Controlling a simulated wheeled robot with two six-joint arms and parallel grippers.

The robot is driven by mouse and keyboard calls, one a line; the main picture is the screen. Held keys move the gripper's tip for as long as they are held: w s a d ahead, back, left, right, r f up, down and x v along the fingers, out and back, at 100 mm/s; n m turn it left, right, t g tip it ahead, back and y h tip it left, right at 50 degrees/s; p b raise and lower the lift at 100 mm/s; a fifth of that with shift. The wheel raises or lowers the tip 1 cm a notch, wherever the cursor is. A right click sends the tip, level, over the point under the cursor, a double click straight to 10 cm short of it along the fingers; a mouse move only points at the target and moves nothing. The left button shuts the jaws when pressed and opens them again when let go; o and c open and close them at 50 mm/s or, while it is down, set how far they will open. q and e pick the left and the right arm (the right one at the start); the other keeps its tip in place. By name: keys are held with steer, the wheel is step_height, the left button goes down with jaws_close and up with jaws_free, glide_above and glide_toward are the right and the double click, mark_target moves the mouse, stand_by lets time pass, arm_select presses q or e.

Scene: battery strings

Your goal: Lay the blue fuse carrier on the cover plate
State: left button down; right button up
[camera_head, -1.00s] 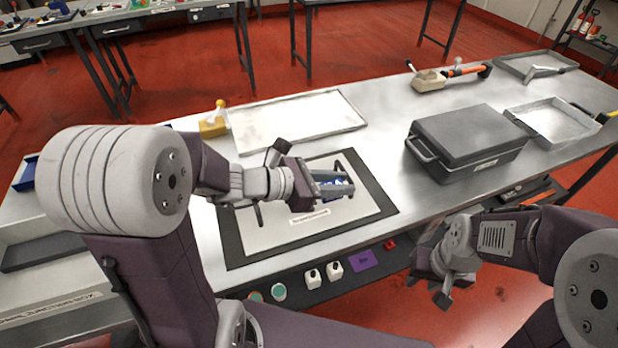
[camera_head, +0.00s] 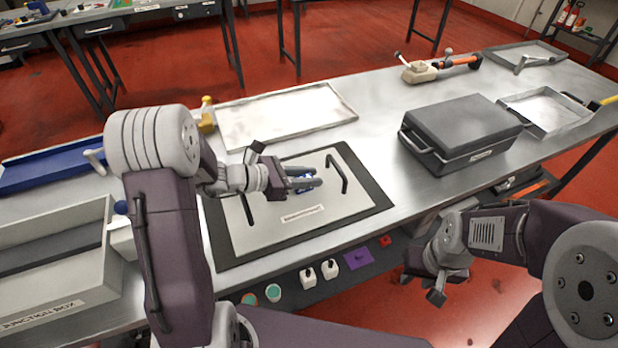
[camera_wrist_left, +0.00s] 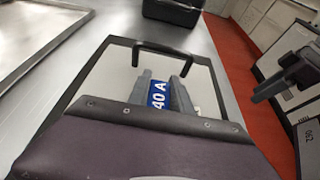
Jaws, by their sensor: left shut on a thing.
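The cover plate (camera_head: 275,223) is a light grey sheet with a dark border, a label and two black handles, lying on the metal bench. My left gripper (camera_head: 308,183) is shut on the blue fuse carrier (camera_head: 301,178), over the plate between its handles. In the left wrist view the blue carrier (camera_wrist_left: 158,95), marked "40 A", sits between the two grey fingers. The carrier is largely hidden by the fingers in the head view, and I cannot tell whether it touches the plate. My right gripper (camera_head: 423,287) hangs empty off the bench's front edge, its fingers apart.
A grey junction box (camera_head: 70,290) stands at the left, with a blue tray (camera_head: 50,170) behind it. A black case (camera_head: 465,130) stands to the right of the plate. An empty metal tray (camera_head: 285,115) lies behind it. Switches and buttons (camera_head: 308,277) line the bench front.

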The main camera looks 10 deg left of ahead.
arm_select(q)
steer(key=shift+f, duration=0.15)
steer(key=c, duration=1.2)
jaws_free()
steer(key=shift+o, duration=0.2)
steer(key=shift+r, duration=0.35)
steer(key=p+v, duration=0.2)
steer(key=v, duration=1)
steer(key=shift+f, duration=0.15)
